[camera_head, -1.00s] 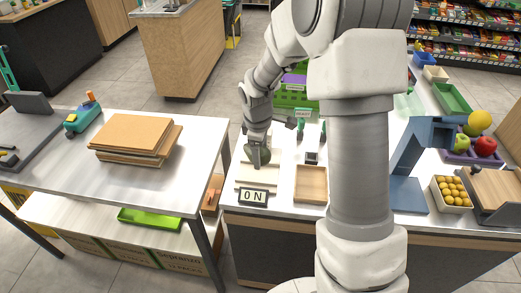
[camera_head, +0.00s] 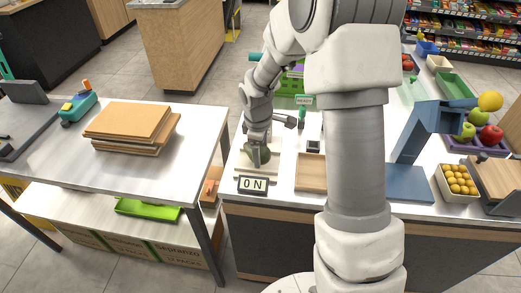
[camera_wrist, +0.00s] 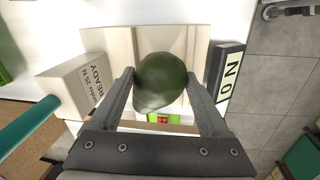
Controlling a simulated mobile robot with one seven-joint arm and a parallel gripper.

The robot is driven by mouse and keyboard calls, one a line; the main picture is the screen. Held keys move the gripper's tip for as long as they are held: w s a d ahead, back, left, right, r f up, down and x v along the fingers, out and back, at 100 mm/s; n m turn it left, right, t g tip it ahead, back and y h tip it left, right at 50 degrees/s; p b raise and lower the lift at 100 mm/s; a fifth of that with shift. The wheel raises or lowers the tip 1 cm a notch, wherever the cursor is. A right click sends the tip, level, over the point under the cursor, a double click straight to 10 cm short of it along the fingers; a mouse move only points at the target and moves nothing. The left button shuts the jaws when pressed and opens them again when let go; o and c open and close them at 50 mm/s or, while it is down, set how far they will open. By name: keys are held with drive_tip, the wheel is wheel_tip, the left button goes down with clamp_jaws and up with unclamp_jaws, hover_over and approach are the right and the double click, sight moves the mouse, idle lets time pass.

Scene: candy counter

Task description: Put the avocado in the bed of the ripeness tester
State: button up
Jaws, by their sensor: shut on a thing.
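The dark green avocado (camera_wrist: 160,84) is between the two fingers of my gripper (camera_wrist: 165,95) in the wrist view, and my gripper is shut on it. In the head view the avocado (camera_head: 262,154) shows partly behind my gripper (camera_head: 258,155), low over the ripeness tester. The tester's cream bed (camera_wrist: 120,50) lies under the avocado, with raised strips on both sides of it. I cannot tell if the avocado touches the bed. The tester's ON sign (camera_head: 253,185) stands at its front, and a block marked READY, under 25 N (camera_wrist: 84,86) is beside the bed.
A shallow wooden tray (camera_head: 311,172) sits right of the tester. A blue stand (camera_head: 410,180), a box of yellow fruit (camera_head: 456,182) and a purple tray with apples (camera_head: 485,148) are farther right. A separate table with stacked boards (camera_head: 130,130) is at left.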

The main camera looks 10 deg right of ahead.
drive_tip(key=shift+f, duration=0.4)
idle(0.8)
drive_tip(key=o, duration=0.7)
drive_tip(key=shift+r, duration=0.15)
drive_tip(key=shift+s+a+r+p, duration=0.1)
drive_tip(key=shift+s+r+p, duration=0.1)
drive_tip(key=shift+r+p, duration=1.05)
drive_tip(key=shift+s+a+r+p, duration=0.15)
drive_tip(key=shift+r+p, duration=0.6)
drive_tip(key=shift+r, duration=0.85)
drive_tip(key=shift+o, duration=0.4)
